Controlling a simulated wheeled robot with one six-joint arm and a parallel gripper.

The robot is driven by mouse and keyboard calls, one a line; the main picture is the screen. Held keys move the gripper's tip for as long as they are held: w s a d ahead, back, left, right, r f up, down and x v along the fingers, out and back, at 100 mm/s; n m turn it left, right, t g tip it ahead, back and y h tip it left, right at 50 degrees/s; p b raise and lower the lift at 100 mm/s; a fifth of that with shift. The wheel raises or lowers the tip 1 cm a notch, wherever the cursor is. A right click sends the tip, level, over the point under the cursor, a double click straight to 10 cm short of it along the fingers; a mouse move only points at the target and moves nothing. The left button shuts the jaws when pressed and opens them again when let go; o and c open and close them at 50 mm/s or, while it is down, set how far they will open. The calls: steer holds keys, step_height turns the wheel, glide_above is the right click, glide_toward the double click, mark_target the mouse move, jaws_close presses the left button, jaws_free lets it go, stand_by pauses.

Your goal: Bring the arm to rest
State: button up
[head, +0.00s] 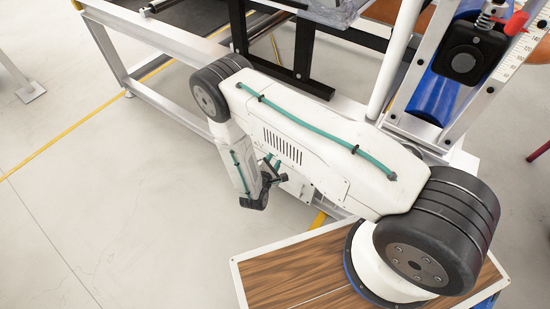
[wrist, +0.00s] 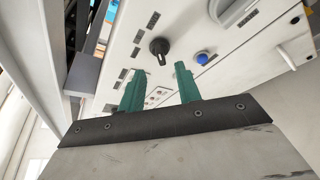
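My gripper (wrist: 158,76) shows in the wrist view with its two green fingers apart and nothing between them. Beyond the fingers is a white panel (wrist: 225,70) with a black knob (wrist: 159,47) and a blue button (wrist: 202,58). I cannot tell how far the fingertips are from the panel. In the head view my arm is folded, with its forearm hanging down. My gripper (head: 272,162) is small there and partly hidden by the wrist.
A metal frame (head: 170,40) runs close behind my arm. The pale floor (head: 110,210) at the left is clear, crossed by a yellow line (head: 62,138).

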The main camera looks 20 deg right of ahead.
stand_by(0.5)
steer(key=s+d+r+m+g+h, duration=0.1)
steer(key=s+d+r+m+g, duration=0.3)
steer(key=r, duration=0.5)
steer(key=s+d+r+m+g+h, duration=0.2)
steer(key=s+r+g, duration=0.3)
steer(key=r, duration=0.5)
steer(key=s+d+r+m+g+h, duration=0.1)
steer(key=s+d+r+m+g, duration=0.2)
steer(key=r+g, duration=0.45)
steer(key=s+r+m+t+y, duration=0.2)
steer(key=s+r, duration=0.4)
steer(key=r, duration=0.4)
steer(key=s+a+r+m+t+y, duration=0.1)
steer(key=s+r+m+y, duration=0.3)
steer(key=r, duration=0.6)
steer(key=s+a+r+m+t+y, duration=0.1)
steer(key=s+r+m+t+y, duration=0.2)
steer(key=s+r+y, duration=0.4)
step_height(320, 180, up, 3)
steer(key=shift+s+r+m, duration=0.15)
steer(key=shift+s+m, duration=0.25)
steer(key=shift+s, duration=0.8)
steer(key=shift+a, duration=0.1)
